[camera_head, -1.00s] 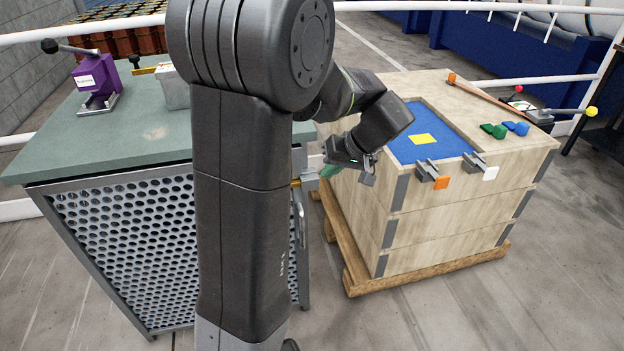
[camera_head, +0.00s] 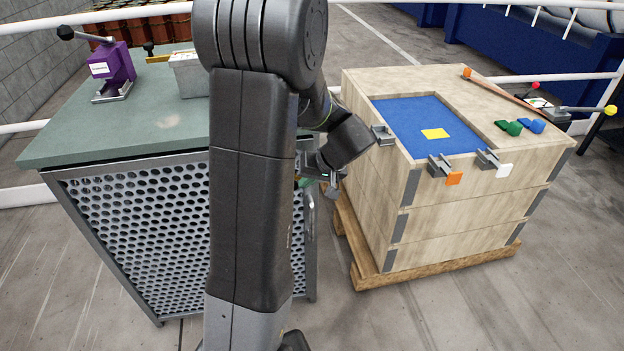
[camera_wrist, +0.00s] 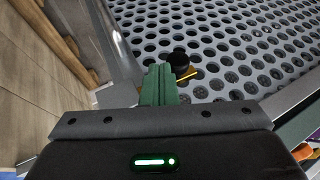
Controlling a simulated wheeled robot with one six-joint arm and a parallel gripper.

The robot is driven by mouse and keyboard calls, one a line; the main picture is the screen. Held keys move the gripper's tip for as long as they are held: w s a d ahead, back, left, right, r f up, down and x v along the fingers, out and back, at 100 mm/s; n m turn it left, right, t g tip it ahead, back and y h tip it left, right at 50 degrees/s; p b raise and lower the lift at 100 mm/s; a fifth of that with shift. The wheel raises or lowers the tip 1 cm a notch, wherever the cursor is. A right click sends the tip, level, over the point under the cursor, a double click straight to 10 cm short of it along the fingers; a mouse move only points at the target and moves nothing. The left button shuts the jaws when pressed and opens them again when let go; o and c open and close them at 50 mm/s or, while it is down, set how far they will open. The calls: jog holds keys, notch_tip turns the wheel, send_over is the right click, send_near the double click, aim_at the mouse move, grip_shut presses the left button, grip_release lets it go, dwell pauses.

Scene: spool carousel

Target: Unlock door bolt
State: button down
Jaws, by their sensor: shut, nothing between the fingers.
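The metal cabinet (camera_head: 180,225) has perforated panels and a green top. In the wrist view, a round black knob (camera_wrist: 180,60) with a thin yellow piece beside it stands against the perforated panel (camera_wrist: 225,45); this looks like the bolt. My gripper (camera_wrist: 160,72) has green fingers, shut with nothing between them. The fingertips point at the panel, just left of the knob in the picture; whether they touch it I cannot tell. In the head view my gripper (camera_head: 308,182) is at the cabinet's right side, and my arm hides the bolt.
The wooden crate (camera_head: 470,215) stands on a pallet right of the cabinet, with a narrow gap between. Small brackets (camera_head: 383,135) stick out from its top edges. A purple device (camera_head: 113,68) and a grey box (camera_head: 190,75) stand on the cabinet top.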

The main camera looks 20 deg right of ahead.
jog(key=w+a+b, duration=0.1)
jog(key=a+b, duration=0.1)
jog(key=a, duration=0.4)
jog(key=shift+w, duration=0.15)
jog(key=shift+d, duration=0.15)
